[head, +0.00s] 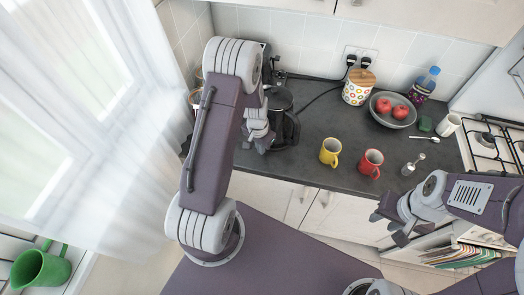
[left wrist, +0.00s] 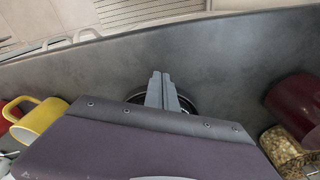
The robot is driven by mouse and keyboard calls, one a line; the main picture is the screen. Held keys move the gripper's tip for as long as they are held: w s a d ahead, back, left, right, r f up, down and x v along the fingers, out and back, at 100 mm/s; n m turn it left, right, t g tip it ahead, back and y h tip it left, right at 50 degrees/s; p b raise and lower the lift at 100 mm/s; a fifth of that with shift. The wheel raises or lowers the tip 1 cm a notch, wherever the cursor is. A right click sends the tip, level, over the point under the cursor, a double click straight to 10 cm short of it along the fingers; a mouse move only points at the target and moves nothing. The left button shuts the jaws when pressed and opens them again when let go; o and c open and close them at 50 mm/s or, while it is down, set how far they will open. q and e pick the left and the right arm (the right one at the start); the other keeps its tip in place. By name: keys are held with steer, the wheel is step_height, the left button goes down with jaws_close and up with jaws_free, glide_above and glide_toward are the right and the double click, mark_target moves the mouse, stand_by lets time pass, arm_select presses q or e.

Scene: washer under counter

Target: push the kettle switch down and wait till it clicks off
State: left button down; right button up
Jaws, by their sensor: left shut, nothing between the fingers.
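The black kettle (head: 284,112) stands at the back left of the dark counter, partly hidden behind my left arm. Its handle (head: 292,130) is on the right side. The switch cannot be made out. My left gripper (head: 262,146) is at the kettle's near left side in the head view; I cannot tell whether it touches. In the left wrist view the gripper's fingers (left wrist: 160,80) are shut together and empty, in front of a dark round shape that they mostly hide. My right gripper (head: 388,228) looks open and empty, in front of the counter's front edge.
A yellow mug (head: 330,152) and a red mug (head: 370,163) stand right of the kettle. Behind are a dotted canister (head: 357,88) and a bowl (head: 392,122) of red fruit. A stove (head: 490,145) is at right. A dark red jar (left wrist: 296,98) shows in the left wrist view.

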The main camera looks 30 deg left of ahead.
arm_select(q)
steer(key=shift+s, duration=0.1)
steer(key=shift+s+a+r, duration=0.1)
steer(key=shift+s+r, duration=0.1)
steer(key=shift+s, duration=0.3)
steer(key=shift+s+a+r, duration=0.1)
steer(key=shift+s+r, duration=0.05)
steer(key=shift+s, duration=0.3)
steer(key=shift+s+r, duration=0.2)
steer(key=shift+s, duration=0.3)
steer(key=shift+w+r, duration=0.1)
steer(key=shift+r, duration=0.05)
step_height(320, 180, up, 9)
steer(key=s, duration=0.1)
steer(key=shift+b, duration=0.4)
steer(key=shift+a, duration=0.1)
